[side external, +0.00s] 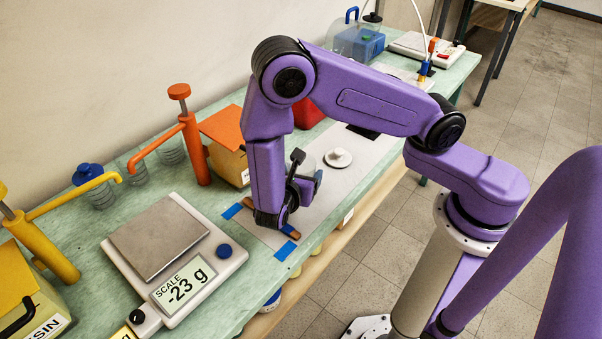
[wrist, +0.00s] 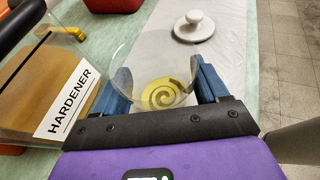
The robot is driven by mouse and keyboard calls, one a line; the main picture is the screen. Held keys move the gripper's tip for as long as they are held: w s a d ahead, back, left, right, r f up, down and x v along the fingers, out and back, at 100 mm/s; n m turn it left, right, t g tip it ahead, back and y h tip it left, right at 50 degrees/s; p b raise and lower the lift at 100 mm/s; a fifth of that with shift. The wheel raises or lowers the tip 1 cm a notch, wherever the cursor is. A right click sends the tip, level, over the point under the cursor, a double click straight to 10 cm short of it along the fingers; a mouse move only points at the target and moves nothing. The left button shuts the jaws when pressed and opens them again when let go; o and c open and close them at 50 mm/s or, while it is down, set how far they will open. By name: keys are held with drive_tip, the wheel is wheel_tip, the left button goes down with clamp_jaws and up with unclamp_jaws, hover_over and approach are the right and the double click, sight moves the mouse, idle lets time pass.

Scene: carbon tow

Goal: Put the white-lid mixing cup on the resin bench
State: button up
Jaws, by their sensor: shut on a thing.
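My gripper (side external: 312,180) is low over the bench, with its blue fingers on either side of a clear cup (side external: 308,163). In the wrist view the gripper (wrist: 164,82) is shut on this cup (wrist: 150,60), and a yellow swirl shows at its bottom. The cup looks open at the top. A white round lid with a knob (side external: 338,158) lies apart from it on the pale sheet, and it also shows in the wrist view (wrist: 194,27). I cannot tell whether the cup touches the sheet. The resin bench (side external: 70,225) is green-topped.
A scale (side external: 160,246) reading -23 g has an empty plate. An orange pump (side external: 188,140) and a hardener can (wrist: 52,85) stand close by. A yellow pump (side external: 30,250) is at far left. Blue tape (side external: 286,250) marks the sheet. The bench's front edge is near.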

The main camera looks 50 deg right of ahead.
drive_tip(key=shift+f, duration=0.15)
drive_tip(key=o, duration=1.1)
drive_tip(key=shift+r, duration=0.25)
drive_tip(key=v, duration=1.2)
drive_tip(key=shift+r, duration=0.1)
drive_tip(key=shift+s+d+r+m+g+y, duration=0.85)
drive_tip(key=shift+s+d+r+m+y, duration=0.8)
drive_tip(key=shift+s+d+r+y, duration=0.75)
drive_tip(key=shift+s+d+r+m+g+y, duration=0.9)
drive_tip(key=shift+s+d+r+m+y, duration=0.9)
drive_tip(key=shift+s, duration=1.1)
drive_tip(key=shift+s+d+r+m+g+y, duration=0.85)
drive_tip(key=shift+s+d+r+m+y, duration=0.85)
drive_tip(key=shift+s+y, duration=0.8)
